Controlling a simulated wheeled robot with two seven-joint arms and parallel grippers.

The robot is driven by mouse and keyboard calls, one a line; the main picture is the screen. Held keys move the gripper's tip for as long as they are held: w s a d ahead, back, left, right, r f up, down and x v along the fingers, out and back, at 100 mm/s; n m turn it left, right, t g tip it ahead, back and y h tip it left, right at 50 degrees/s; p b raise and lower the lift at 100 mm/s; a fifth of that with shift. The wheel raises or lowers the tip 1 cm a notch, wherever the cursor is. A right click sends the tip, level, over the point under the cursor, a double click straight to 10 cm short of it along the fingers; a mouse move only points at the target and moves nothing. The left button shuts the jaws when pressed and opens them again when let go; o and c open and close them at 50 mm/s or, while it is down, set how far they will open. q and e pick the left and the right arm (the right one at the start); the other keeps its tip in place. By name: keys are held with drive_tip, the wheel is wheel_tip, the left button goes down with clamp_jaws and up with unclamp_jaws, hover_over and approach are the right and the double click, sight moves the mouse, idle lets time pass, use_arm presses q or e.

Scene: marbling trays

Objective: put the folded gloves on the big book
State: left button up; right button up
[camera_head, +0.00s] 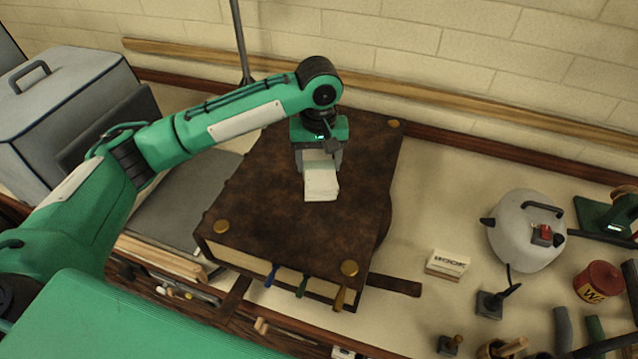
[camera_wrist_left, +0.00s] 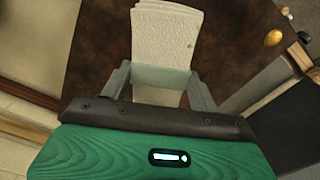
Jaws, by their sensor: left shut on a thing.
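The folded gloves (camera_head: 321,184) are a white, flat bundle in the head view, over the middle of the big book. My left gripper (camera_head: 319,160) is shut on the gloves from above. In the left wrist view the gloves (camera_wrist_left: 166,40) stick out between the fingers of my left gripper (camera_wrist_left: 160,80). The big book (camera_head: 262,212) is dark brown with brass corner studs and lies flat. I cannot tell whether the gloves touch its cover. My right gripper is not in view.
A white kettle-like pot (camera_head: 525,232), a small labelled block (camera_head: 447,264) and a red tin (camera_head: 599,282) stand to the right of the book. A grey case (camera_head: 62,110) stands at the left. Brick wall runs behind.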

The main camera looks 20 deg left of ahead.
use_arm(q)
wheel_tip(320, 180, down, 11)
drive_tip(key=shift+r+p, duration=0.1)
drive_tip(key=shift+p, duration=1.05)
drive_tip(key=o, duration=1)
drive_tip(key=shift+c, duration=0.2)
wheel_tip(320, 180, up, 11)
drive_tip(key=b, duration=0.3)
drive_tip(key=shift+r+b, duration=0.2)
drive_tip(key=shift+b, duration=0.2)
drive_tip(key=shift+r, duration=0.35)
drive_tip(key=shift+f, duration=0.1)
